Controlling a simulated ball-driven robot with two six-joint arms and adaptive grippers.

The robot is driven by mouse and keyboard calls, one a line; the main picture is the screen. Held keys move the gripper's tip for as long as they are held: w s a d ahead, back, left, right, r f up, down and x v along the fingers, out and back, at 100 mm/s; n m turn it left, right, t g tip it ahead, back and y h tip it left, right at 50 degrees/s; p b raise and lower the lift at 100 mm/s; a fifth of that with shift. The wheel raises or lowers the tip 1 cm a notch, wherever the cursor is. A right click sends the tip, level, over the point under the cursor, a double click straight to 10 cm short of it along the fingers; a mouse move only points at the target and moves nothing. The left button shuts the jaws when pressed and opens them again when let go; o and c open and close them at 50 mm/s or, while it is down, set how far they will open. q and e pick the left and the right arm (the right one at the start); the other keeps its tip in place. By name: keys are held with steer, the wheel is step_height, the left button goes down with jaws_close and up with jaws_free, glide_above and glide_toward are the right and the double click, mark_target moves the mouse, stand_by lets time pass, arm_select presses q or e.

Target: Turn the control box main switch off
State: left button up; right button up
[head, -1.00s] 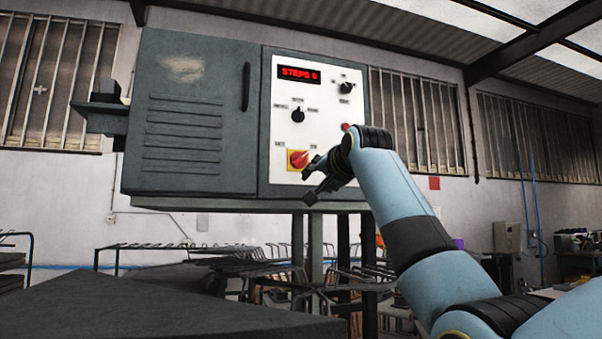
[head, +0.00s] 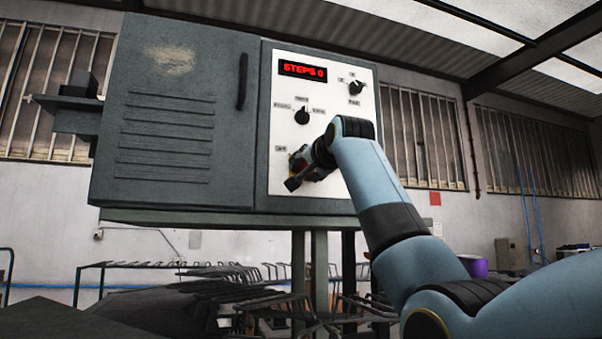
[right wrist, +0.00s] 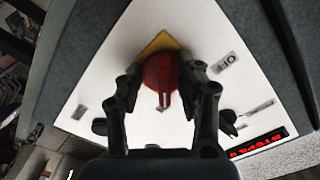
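The control box (head: 175,120) is a grey cabinet with a white panel (head: 285,135). The main switch is a red knob on a yellow plate low on that panel. In the head view my right gripper (head: 300,172) is in front of the switch and hides most of it. In the right wrist view the red knob (right wrist: 160,72) lies between the two fingers of my right gripper (right wrist: 164,68), on the yellow plate (right wrist: 156,43). The fingers are spread on either side of it; contact is unclear. A label like OFF (right wrist: 227,63) stands beside the plate. My left gripper is out of view.
Above the switch are a black selector knob (head: 302,117), another black knob (head: 356,88) and a red display (head: 303,70) reading STEPS 0. Metal racks (head: 215,275) stand low beneath the box. A purple container (head: 475,266) is at the right.

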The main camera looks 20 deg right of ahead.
steer(key=shift+s+a+r, duration=0.1)
steer(key=shift+s+r, duration=0.2)
steer(key=shift+s, duration=0.25)
steer(key=shift+c, duration=1.3)
steer(key=shift+w, duration=0.1)
steer(key=shift+c, duration=1.2)
steer(key=shift+w+f, duration=0.1)
jaws_close()
steer(key=shift+n, duration=1.3)
steer(key=n, duration=0.3)
steer(key=shift+n, duration=0.3)
steer(key=n, duration=0.6)
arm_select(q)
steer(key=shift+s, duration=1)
arm_select(e)
steer(key=n, duration=0.5)
steer(key=shift+f+n, duration=0.1)
steer(key=shift+n, duration=0.2)
